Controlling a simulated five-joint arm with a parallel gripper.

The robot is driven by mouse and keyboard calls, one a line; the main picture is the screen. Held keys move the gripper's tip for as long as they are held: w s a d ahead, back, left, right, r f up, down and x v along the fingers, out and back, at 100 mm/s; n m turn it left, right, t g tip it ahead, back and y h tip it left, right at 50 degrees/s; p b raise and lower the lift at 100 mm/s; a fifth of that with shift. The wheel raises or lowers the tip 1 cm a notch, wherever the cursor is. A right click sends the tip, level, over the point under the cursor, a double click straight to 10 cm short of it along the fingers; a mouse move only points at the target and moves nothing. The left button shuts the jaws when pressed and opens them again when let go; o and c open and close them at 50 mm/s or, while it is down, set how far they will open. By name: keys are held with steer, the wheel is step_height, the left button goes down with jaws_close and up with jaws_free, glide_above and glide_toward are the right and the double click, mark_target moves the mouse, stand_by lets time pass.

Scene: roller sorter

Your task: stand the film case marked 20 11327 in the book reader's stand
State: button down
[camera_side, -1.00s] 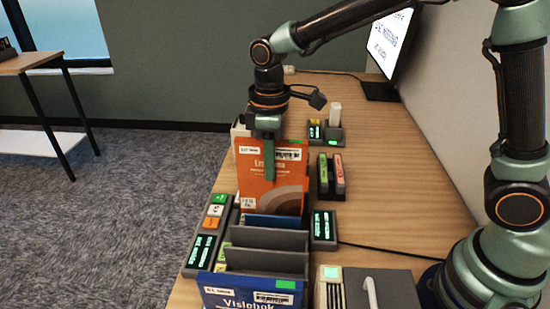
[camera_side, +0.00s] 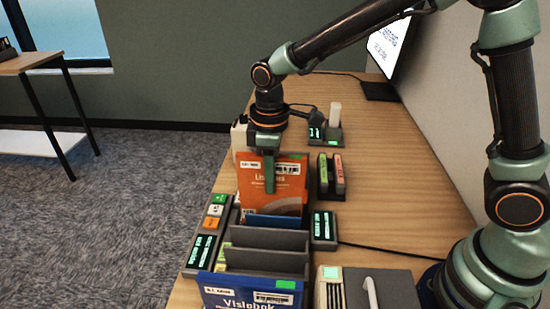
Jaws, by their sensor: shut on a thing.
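My gripper (camera_side: 268,172) is shut on an orange book-like case (camera_side: 284,188) with a barcode label and a green tag along its top. The case is upright, and its lower part is hidden behind a blue panel and the grey dividers of a rack (camera_side: 268,238). I cannot tell whether it touches the rack's bottom. The mark 20 11327 is not readable on anything here. Small upright cases, one green (camera_side: 323,168) and one pink-orange (camera_side: 339,172), stand in a dark holder right of the rack. I cannot tell which object is the book reader's stand.
A blue case (camera_side: 250,298) stands at the rack's front. A button panel (camera_side: 207,237) flanks the rack on the left, and a small display (camera_side: 323,230) on the right. A device with a pale upright piece (camera_side: 335,115) is behind. A monitor (camera_side: 388,45) stands at the back.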

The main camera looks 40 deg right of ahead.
steer(key=shift+f, duration=0.55)
steer(key=c, duration=0.8)
jaws_free()
steer(key=shift+o, duration=0.2)
step_height(320, 180, up, 12)
steer(key=shift+r, duration=0.1)
steer(key=s+d+m+t, duration=0.5)
steer(key=s+d+m, duration=0.4)
steer(key=d, duration=0.4)
steer(key=shift+s+d+r+t, duration=0.3)
steer(key=shift+s+r, duration=0.1)
steer(key=shift+s, duration=0.4)
